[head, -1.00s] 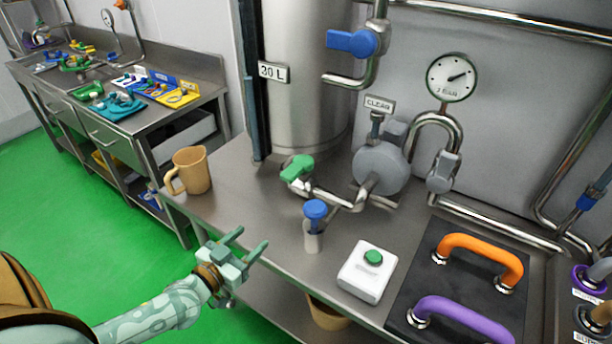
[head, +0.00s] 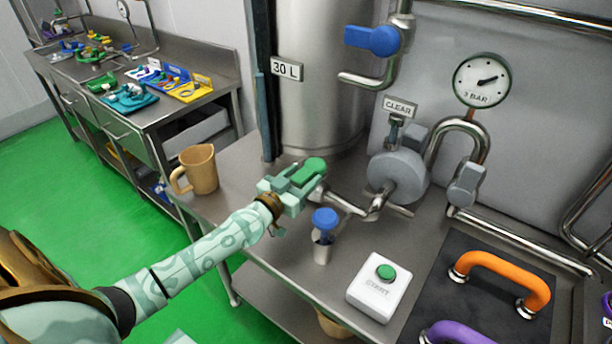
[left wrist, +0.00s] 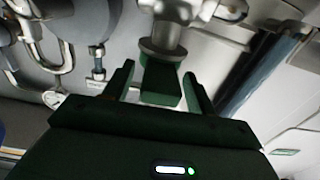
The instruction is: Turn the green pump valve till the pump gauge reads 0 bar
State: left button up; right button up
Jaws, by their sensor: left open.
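The green pump valve (head: 313,170) sits on the pipe at the foot of the steel tank. My left gripper (head: 300,180) is at the valve, partly in front of it. In the left wrist view the green handle (left wrist: 160,86) lies between the two spread fingers of my left gripper (left wrist: 157,76), with a gap beside it on each side. The pump gauge (head: 482,79) is a round white dial on the wall, with a label reading 3 BAR. Its needle points right and slightly up. The grey pump (head: 398,177) stands right of the valve. My right gripper is out of view.
A blue-topped valve (head: 325,218) stands close below the green valve. A tan jug (head: 198,170) is to the left. A white START box (head: 378,292) and an orange handle (head: 505,270) are at the right front. A blue lever (head: 373,40) is above.

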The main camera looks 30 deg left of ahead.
pick_arm(q)
jog(key=shift+w+d+f, duration=0.1)
jog(key=shift+w, duration=0.8)
jog(key=shift+s, duration=0.1)
jog(key=c, duration=1.1)
jog(key=n+y+p, duration=0.1)
jog(key=y+p, duration=0.1)
jog(key=d+n+y+p, duration=0.1)
jog(key=p, duration=0.2)
jog(key=r+n+y+p, duration=0.1)
jog(key=y+p, duration=0.1)
jog(key=p, duration=0.1)
jog(key=shift+d+n+g+y, duration=0.15)
jog(key=shift+n+g+y, duration=0.15)
jog(key=shift+d+f+n+y, duration=0.15)
jog(key=shift+f+n+y, duration=0.2)
jog(key=shift+y, duration=0.25)
